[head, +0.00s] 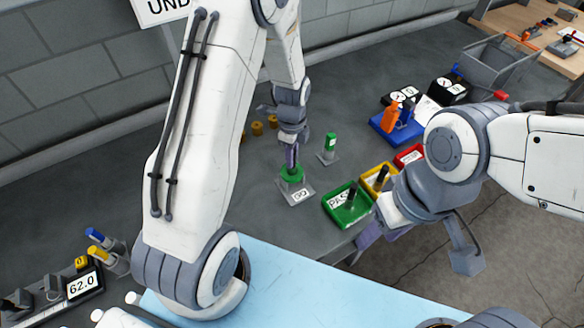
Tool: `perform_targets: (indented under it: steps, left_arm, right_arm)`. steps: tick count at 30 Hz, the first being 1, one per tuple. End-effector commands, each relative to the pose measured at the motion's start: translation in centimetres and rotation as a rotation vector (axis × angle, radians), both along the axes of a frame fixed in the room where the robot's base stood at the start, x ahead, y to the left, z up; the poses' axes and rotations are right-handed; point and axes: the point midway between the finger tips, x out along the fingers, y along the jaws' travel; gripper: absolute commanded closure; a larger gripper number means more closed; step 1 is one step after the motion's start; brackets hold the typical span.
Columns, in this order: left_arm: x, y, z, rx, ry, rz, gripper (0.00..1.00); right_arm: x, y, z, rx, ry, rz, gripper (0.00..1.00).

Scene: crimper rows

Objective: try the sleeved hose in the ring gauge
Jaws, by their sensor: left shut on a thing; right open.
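The ring gauge (292,174) is a green ring on a grey block marked GO, standing on the dark bench in the middle of the head view. My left gripper (291,160) points down right over the ring and is shut. What it holds, likely the sleeved hose, is hidden by the fingers and the ring, so I cannot tell how deep it sits.
A green PASS tray (338,220), a yellow tray (366,193) and a red tray (407,158) stand in a row; dark pieces stand in the first two. A 62.0 display (82,285) is at left.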

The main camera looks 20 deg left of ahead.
Motion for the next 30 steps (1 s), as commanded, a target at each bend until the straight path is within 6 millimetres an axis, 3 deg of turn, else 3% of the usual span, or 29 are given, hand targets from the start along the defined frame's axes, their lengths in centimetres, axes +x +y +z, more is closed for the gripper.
perform_targets:
  steps: [30]
  left_arm:
    - [0.0,0.0,4.3,0.0,-0.001,0.0,1.0]
  right_arm:
    - [0.0,0.0,3.5,0.0,-0.001,0.006,0.5]
